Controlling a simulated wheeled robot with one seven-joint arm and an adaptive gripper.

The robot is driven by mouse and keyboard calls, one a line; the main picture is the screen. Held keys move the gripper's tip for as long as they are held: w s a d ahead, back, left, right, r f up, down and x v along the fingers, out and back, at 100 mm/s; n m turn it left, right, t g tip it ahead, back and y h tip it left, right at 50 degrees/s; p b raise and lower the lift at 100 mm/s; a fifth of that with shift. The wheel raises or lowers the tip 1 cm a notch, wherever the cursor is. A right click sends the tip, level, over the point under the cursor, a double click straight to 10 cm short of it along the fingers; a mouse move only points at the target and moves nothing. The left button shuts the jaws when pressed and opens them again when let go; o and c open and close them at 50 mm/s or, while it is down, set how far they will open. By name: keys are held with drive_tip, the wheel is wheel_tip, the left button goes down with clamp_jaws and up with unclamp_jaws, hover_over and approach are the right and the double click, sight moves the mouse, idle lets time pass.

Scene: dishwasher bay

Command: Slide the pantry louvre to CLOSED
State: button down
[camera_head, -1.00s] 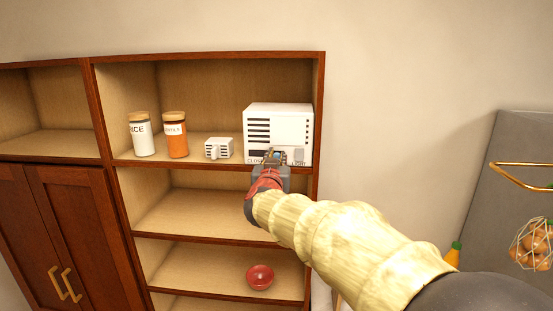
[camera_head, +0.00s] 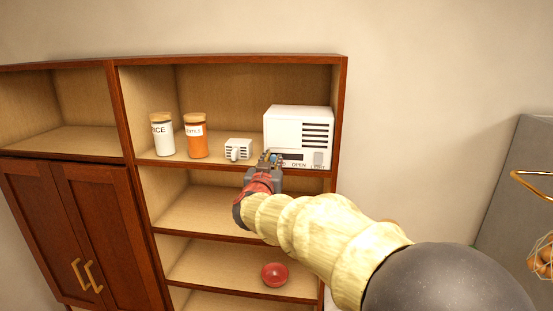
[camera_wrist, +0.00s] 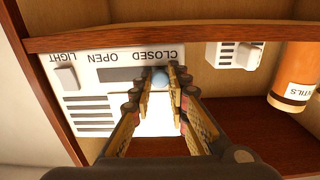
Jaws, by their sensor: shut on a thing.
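The pantry louvre is a white box (camera_head: 283,127) on the upper shelf at its right end. Its dark slats show on the right half of its front, and the left half is plain white. In the wrist view, the louvre face (camera_wrist: 88,88) appears upside down with the words LIGHT, OPEN and CLOSED. A dark slot (camera_wrist: 118,74) lies under OPEN. My gripper (camera_head: 269,158) is at the lower left of the box, hiding the CLOSED word there. In the wrist view my gripper (camera_wrist: 156,82) is shut on a small pale-blue slider knob (camera_wrist: 160,76), beside the CLOSED word.
A LIGHT switch (camera_head: 318,158) is on the box's lower right. A small white vented box (camera_head: 238,149) stands close to the left, then an orange jar (camera_head: 196,138) and a white RICE jar (camera_head: 162,137).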

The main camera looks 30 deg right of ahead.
drive_tip(key=c, duration=2.1)
unclamp_jaws()
drive_tip(key=shift+a+r, duration=0.1)
drive_tip(key=shift+o, duration=1.3)
drive_tip(key=shift+w+a, duration=0.15)
drive_tip(key=shift+a, duration=0.05)
drive_tip(key=shift+o, duration=0.6)
drive_tip(key=shift+d, duration=0.1)
drive_tip(key=v, duration=1.2)
